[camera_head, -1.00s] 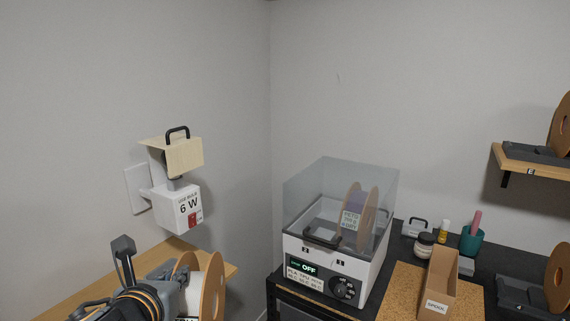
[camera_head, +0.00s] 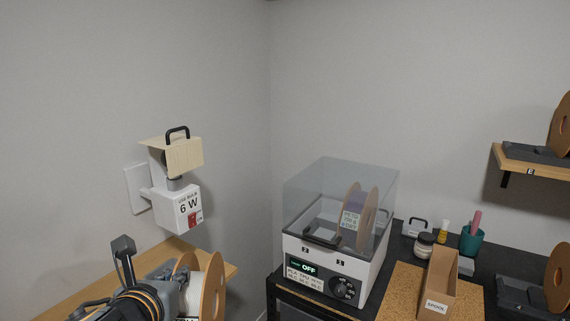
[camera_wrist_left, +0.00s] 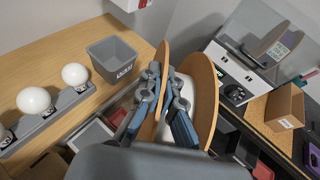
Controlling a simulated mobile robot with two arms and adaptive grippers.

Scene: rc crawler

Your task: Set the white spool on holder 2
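The white spool (camera_head: 212,291), with brown cardboard flanges and white filament between them, is at the lower left in the head view, upright. It also shows in the left wrist view (camera_wrist_left: 206,92). My left gripper (camera_head: 180,275) is at the spool's left side. In the left wrist view its fingers (camera_wrist_left: 160,112) straddle one flange, one outside it and one between the flanges, and appear closed on it. The dryer (camera_head: 335,270) has small labels on its front rim, one looking like 2; another spool (camera_head: 370,215) stands in its right part. My right gripper is out of view.
A clear cover (camera_head: 310,185) surrounds the dryer's top. A cardboard box (camera_head: 440,283), jar (camera_head: 424,246) and teal cup (camera_head: 471,241) stand to its right. A grey bin (camera_wrist_left: 115,60) and white bulbs (camera_wrist_left: 75,74) sit on the wooden table (camera_wrist_left: 60,40).

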